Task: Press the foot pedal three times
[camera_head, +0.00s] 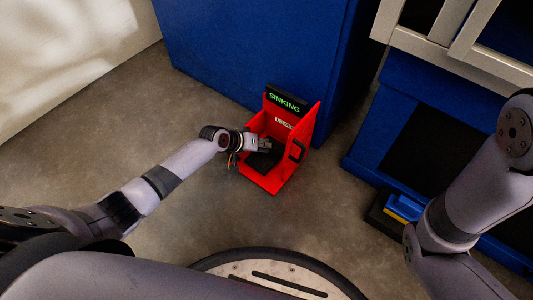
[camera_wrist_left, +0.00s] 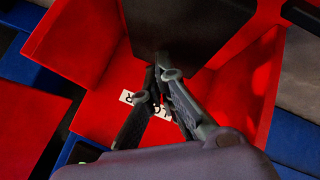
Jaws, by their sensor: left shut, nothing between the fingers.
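The foot pedal is a black plate (camera_head: 262,161) inside a red, open-fronted housing (camera_head: 270,182) on the floor. A small display (camera_head: 287,99) at the housing's top reads "SINKING" in green. My left gripper (camera_head: 267,144) reaches into the housing from the left, above the pedal, and is shut and empty. In the left wrist view the closed fingertips (camera_wrist_left: 162,64) overlap the edge of the black pedal (camera_wrist_left: 190,28); I cannot tell whether they touch it. The gripper hides part of the pedal. My right arm shows at the right, but its gripper is out of frame.
A blue cabinet (camera_head: 250,45) stands right behind the housing. A blue unit with a dark panel (camera_head: 430,145) and a grey metal frame (camera_head: 450,55) stand at the right. A black item with a blue top (camera_head: 404,208) is on the floor there. The floor (camera_head: 120,120) at left is clear.

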